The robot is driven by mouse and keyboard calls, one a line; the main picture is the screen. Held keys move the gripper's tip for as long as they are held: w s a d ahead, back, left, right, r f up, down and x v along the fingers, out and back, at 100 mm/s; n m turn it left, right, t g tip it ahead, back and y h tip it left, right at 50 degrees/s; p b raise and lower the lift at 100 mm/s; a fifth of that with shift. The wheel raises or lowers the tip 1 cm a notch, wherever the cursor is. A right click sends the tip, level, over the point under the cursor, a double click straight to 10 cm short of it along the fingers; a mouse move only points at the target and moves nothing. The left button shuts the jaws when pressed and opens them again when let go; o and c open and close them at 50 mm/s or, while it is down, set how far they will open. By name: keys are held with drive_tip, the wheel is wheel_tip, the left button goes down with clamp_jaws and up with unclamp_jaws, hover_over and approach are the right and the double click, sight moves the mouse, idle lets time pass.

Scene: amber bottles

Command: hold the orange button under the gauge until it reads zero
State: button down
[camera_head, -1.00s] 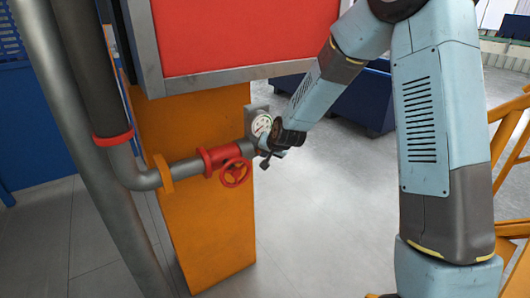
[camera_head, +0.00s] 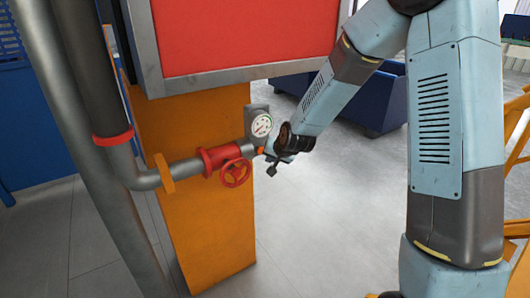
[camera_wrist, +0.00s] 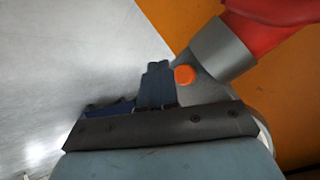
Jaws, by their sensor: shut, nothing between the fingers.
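The orange button (camera_head: 260,150) shows as a small spot on the grey fitting just below the round white gauge (camera_head: 261,125). The gauge's dial faces the head camera, but its reading is too small to make out. In the wrist view the orange button (camera_wrist: 184,75) is a round cap on the grey pipe end. My gripper (camera_wrist: 158,68) is shut and empty, its blue fingertips just left of the button in that picture. They do not cover the button, and I cannot tell the gap in depth. In the head view my gripper (camera_head: 269,153) is just right of the button.
A red valve wheel (camera_head: 236,173) and red pipe section sit left of the gauge. An orange panel (camera_head: 210,230) stands behind the pipe, with a large red panel (camera_head: 240,35) above. The floor (camera_head: 330,220) right of the panel is clear.

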drive_tip(key=shift+s+d, duration=0.45)
drive_tip(key=shift+s, duration=0.15)
drive_tip(key=shift+s+d, duration=0.4)
drive_tip(key=shift+s, duration=0.2)
drive_tip(key=s+d+r+n+h, duration=0.2)
drive_tip(key=s+d+r+h, duration=0.1)
drive_tip(key=s+d+r, duration=1.05)
drive_tip(key=s+d+r+g, duration=0.1)
drive_tip(key=s+d+r, duration=0.3)
drive_tip(key=s, duration=0.5)
drive_tip(key=s+d+r+g+h, duration=0.1)
drive_tip(key=s+d+r, duration=0.2)
drive_tip(key=s+r, duration=0.3)
drive_tip(key=s, duration=0.3)
drive_tip(key=shift+s+d, duration=0.35)
drive_tip(key=shift+d, duration=0.05)
drive_tip(key=c, duration=1.8)
unclamp_jaws()
